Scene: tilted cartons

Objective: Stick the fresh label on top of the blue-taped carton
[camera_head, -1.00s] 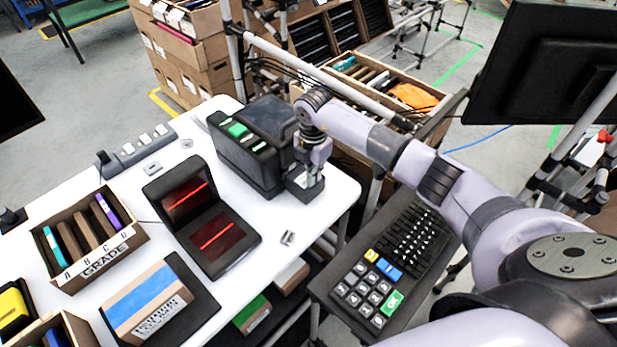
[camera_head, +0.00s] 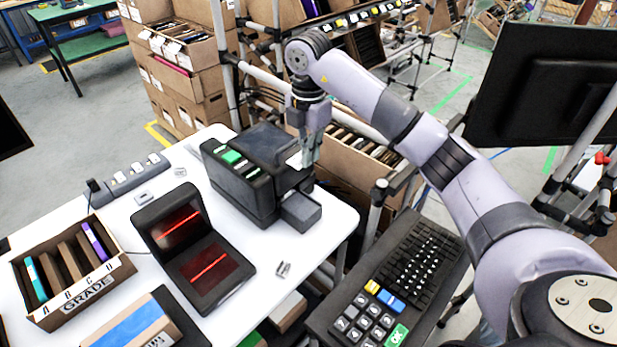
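The blue-taped carton (camera_head: 128,324) is at the bottom left of the head view, on a dark pad and partly cut off by the frame edge. A black label printer (camera_head: 238,185) with a green button stands on the white table. My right gripper (camera_head: 309,163) is raised beside the printer, above its front tray (camera_head: 300,211), pointing down. A small white label (camera_head: 295,160) shows at its fingertips, and the fingers look closed on it. My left gripper is out of view.
A scanner with red lines (camera_head: 205,268) stands between the printer and the carton. A GRADE box (camera_head: 72,275) with dividers is at the left. A keypad (camera_head: 385,290) lies at the right, and a monitor (camera_head: 540,85) is behind it.

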